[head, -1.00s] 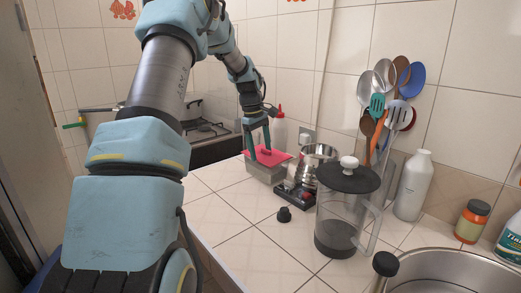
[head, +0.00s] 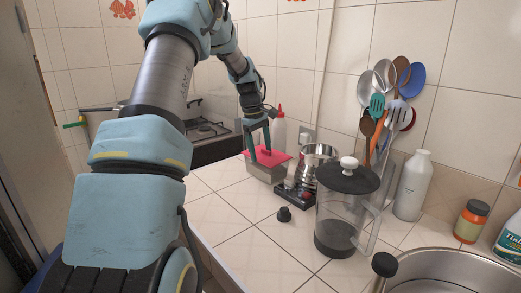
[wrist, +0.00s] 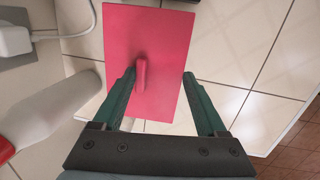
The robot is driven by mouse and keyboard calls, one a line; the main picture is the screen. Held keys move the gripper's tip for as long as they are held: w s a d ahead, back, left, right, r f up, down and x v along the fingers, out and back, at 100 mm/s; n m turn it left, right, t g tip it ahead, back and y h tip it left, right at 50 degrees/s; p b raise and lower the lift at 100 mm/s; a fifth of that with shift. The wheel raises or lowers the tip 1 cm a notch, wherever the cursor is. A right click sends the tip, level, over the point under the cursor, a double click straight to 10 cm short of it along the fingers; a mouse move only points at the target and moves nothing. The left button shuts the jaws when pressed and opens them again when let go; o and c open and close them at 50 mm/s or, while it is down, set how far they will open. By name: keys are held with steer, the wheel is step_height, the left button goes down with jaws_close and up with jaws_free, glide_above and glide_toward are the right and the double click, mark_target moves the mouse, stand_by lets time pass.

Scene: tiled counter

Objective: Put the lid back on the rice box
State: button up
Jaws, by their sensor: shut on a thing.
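The rice box (head: 266,174) is a grey box on the counter near its far left end. The red lid (head: 275,160) with a small raised handle lies at the top of the box in the head view. I cannot tell whether it is fully seated. The lid (wrist: 165,38) fills the middle of the wrist view and hides the box. My gripper (head: 260,150) points down at the lid and is shut on it. In the wrist view its fingers (wrist: 159,76) stand either side of the lid's handle (wrist: 140,78), and the exact contact is unclear.
A white bottle with a red cap (head: 279,132) stands close behind the box. A dark tray (head: 296,194), a metal pot (head: 318,155) and a French press (head: 338,215) stand to the right. A small black knob (head: 284,214) lies in front. The front-left counter is clear.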

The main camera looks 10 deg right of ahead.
stand_by(0.3)
steer(key=o, duration=1.3)
steer(key=shift+c, duration=0.2)
steer(key=shift+r+p, duration=2.75)
steer(key=shift+r, duration=0.75)
jaws_close()
